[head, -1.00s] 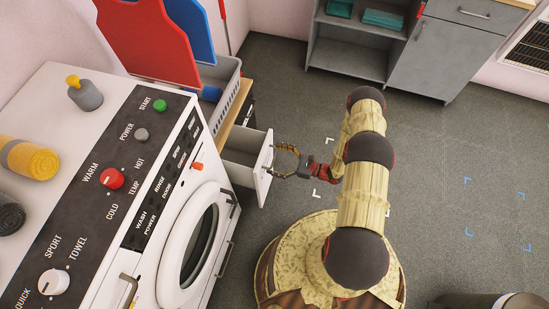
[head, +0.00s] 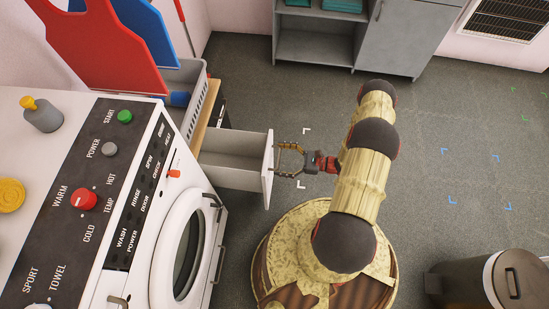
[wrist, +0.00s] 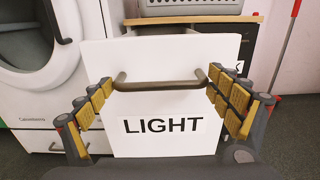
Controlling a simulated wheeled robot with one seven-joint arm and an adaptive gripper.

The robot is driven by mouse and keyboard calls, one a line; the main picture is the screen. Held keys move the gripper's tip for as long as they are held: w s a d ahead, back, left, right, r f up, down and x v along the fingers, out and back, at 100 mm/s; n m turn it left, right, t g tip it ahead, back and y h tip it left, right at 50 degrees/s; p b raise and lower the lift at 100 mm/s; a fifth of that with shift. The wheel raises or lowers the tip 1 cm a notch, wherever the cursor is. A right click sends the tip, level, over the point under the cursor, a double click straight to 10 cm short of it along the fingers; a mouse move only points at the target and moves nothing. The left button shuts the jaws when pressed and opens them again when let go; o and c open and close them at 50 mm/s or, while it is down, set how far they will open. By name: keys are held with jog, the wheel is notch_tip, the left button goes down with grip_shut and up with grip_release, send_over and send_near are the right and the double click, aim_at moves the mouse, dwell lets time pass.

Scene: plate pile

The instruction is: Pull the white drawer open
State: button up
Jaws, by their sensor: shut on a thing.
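The white drawer (head: 232,158) stands pulled out from a low cabinet beside the washing machine, and its inside looks empty. Its front (wrist: 165,65) fills the middle of the wrist view, with a "LIGHT" label below a grey bar handle (wrist: 160,86). My gripper (head: 277,160) is at the drawer front in the head view. In the wrist view its two fingers (wrist: 159,88) reach the two ends of the handle and are shut on it.
A white washing machine (head: 150,270) stands left of the drawer. A grey basket (head: 200,90) sits on the cabinet top. A grey cabinet (head: 395,40) stands at the back and a bin (head: 505,278) at lower right. The floor right of my arm is clear.

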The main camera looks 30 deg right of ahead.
jog(key=shift+w+d, duration=0.1)
jog(key=shift+w, duration=0.05)
jog(key=o, duration=1.5)
jog(key=shift+r, duration=0.1)
jog(key=shift+c, duration=0.2)
jog(key=v, duration=1.2)
